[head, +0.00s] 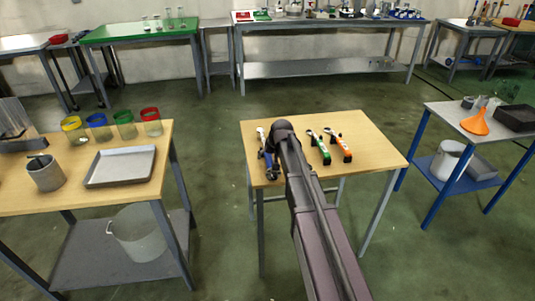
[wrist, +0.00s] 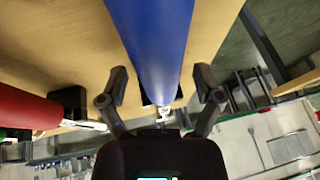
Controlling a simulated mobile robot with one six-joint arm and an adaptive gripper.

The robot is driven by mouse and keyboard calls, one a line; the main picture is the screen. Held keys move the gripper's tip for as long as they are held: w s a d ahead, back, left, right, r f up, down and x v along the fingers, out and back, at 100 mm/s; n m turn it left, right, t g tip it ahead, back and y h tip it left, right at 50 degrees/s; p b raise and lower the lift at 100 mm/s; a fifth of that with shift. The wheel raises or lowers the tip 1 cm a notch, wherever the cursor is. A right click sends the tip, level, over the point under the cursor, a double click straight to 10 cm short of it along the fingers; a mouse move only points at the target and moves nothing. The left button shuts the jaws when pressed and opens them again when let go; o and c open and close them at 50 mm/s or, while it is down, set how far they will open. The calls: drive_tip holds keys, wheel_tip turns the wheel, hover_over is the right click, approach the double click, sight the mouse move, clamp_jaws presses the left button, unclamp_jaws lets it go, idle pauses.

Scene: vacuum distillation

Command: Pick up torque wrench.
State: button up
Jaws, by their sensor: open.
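Several wrench-like tools with coloured handles lie on the small wooden table (head: 375,135). A blue-handled one (head: 268,165) is at the left, and green (head: 322,152) and orange (head: 344,150) ones are at the right. I cannot tell from the pictures which is the torque wrench. My gripper (wrist: 162,90) is open, with the blue handle (wrist: 155,35) between its two fingers in the wrist view, and no clear contact shows. A red handle (wrist: 25,108) lies to the left there. In the head view, my arm hides the middle of the table.
A wooden bench with a grey tray (head: 121,167), a metal beaker (head: 45,173) and coloured-rim jars stands to the left. A blue-legged cart (head: 450,120) with an orange funnel (head: 475,122) stands to the right. Green floor is clear behind the table.

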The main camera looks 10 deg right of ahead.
idle(0.3)
clamp_jaws()
drive_tip(key=shift+r, duration=0.2)
idle(0.4)
drive_tip(key=shift+r+p, duration=1.65)
drive_tip(key=shift+p, duration=0.2)
drive_tip(key=s+d, duration=0.3)
drive_tip(key=s, duration=0.4)
drive_tip(key=s+d+r+p, duration=0.1)
drive_tip(key=s+d, duration=0.2)
drive_tip(key=s, duration=0.4)
drive_tip(key=shift+s+r, duration=0.15)
drive_tip(key=shift+s, duration=0.25)
